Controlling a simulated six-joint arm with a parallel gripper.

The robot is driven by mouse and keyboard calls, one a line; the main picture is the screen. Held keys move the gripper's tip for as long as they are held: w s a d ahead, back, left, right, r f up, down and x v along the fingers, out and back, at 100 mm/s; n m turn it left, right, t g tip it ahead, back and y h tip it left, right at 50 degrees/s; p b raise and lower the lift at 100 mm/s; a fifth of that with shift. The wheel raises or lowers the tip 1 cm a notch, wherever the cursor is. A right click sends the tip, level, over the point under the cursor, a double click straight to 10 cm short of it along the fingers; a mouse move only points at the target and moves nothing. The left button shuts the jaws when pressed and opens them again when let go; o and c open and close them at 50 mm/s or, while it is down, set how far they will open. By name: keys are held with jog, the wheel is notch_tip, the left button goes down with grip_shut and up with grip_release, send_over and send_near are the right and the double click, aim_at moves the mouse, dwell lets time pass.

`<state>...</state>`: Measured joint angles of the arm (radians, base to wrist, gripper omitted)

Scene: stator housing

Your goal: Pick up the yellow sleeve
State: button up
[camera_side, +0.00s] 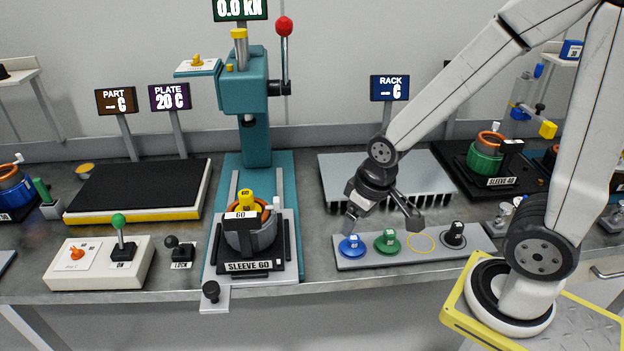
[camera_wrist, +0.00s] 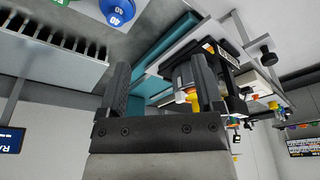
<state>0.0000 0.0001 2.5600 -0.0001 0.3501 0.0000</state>
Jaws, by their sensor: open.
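The yellow sleeve (camera_side: 247,202), marked 60, stands upright in the ring-shaped housing (camera_side: 262,238) with orange windings, on the press's black fixture labelled SLEEVE 60. Its lower part is hidden by the housing and a black block marked 60. A yellow part, probably this sleeve, shows in the wrist view (camera_wrist: 189,96), partly behind a finger. My gripper (camera_side: 383,218) is open and empty, above the left half of the small grey rack, to the right of the sleeve and apart from it. Its two fingers also show in the wrist view (camera_wrist: 160,88).
The grey rack (camera_side: 350,263) holds a blue knobbed part (camera_side: 351,246), a green one (camera_side: 387,241) and a black one (camera_side: 454,234); a yellow-ringed place is empty. The teal press (camera_side: 245,95) rises behind the sleeve. A finned metal plate (camera_side: 375,172) lies behind the rack.

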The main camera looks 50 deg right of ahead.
jog(key=shift+r, duration=0.15)
dwell(0.6)
jog(key=shift+w+v, duration=0.55)
jog(key=shift+v, duration=1.9)
jog(key=w+a+m+y, duration=0.1)
jog(key=w+m+y, duration=1.2)
jog(key=w+m, duration=0.85)
jog(key=n, duration=0.2)
send_near(247, 203)
jog(key=shift+w+a+f, duration=0.2)
jog(key=shift+w+a, duration=0.3)
jog(key=shift+a, duration=0.1)
jog(key=shift+w+a+f, duration=0.2)
jog(key=shift+w+a, duration=0.35)
jog(key=shift+a, duration=0.1)
jog(key=shift+f, duration=0.3)
jog(key=shift+r+x, duration=0.2)
jog(key=shift+x, duration=3.7)
jog(key=shift+a, duration=0.1)
